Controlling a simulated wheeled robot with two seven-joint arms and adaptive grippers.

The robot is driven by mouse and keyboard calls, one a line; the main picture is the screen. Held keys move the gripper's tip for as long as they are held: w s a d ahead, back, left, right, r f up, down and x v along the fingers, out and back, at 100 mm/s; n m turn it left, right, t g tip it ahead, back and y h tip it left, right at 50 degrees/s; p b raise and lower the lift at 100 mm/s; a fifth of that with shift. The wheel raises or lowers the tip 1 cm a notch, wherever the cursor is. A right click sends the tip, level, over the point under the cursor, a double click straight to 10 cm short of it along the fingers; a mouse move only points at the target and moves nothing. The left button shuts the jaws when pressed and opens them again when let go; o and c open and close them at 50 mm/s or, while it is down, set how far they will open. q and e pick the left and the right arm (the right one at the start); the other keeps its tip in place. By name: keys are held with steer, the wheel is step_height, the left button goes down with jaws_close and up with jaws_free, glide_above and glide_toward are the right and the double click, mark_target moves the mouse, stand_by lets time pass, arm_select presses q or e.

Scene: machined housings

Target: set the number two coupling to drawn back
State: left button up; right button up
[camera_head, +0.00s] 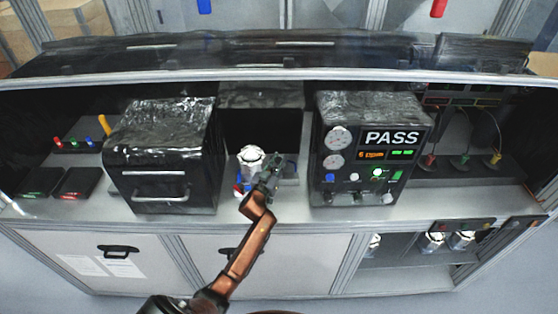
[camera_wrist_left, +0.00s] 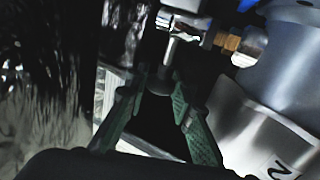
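The number two housing is a pale metal body with a "2" on its label (camera_wrist_left: 284,168), at the right of the left wrist view. In the head view the pale housing (camera_head: 250,156) stands in the middle bay. The coupling (camera_wrist_left: 186,26) is a shiny metal fitting with a brass collar, joined to the housing's side. A stem runs down from it to a dark rounded knob (camera_wrist_left: 159,79). My left gripper (camera_wrist_left: 157,88) has its green fingertips either side of this knob; whether they press on it is unclear. In the head view my left gripper (camera_head: 268,178) partly hides the coupling. My right gripper is out of view.
A black chamber with a handle (camera_head: 160,193) stands close left of the housing. A tester reading PASS (camera_head: 391,138) stands to the right. Small coloured parts (camera_head: 75,142) and dark trays lie at the far left. More housings (camera_head: 432,241) sit on the lower right shelf.

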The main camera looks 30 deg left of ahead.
arm_select(q)
jaws_close()
steer(key=w+d, duration=0.1)
steer(key=d+b, duration=0.1)
steer(key=d, duration=0.1)
steer(key=w+d, duration=0.1)
steer(key=shift+w+d, duration=0.2)
steer(key=shift+w, duration=0.15)
steer(key=shift+r, duration=0.1)
steer(key=shift+o, duration=1.1)
jaws_free()
steer(key=shift+o, duration=0.5)
steer(key=shift+d, duration=0.15)
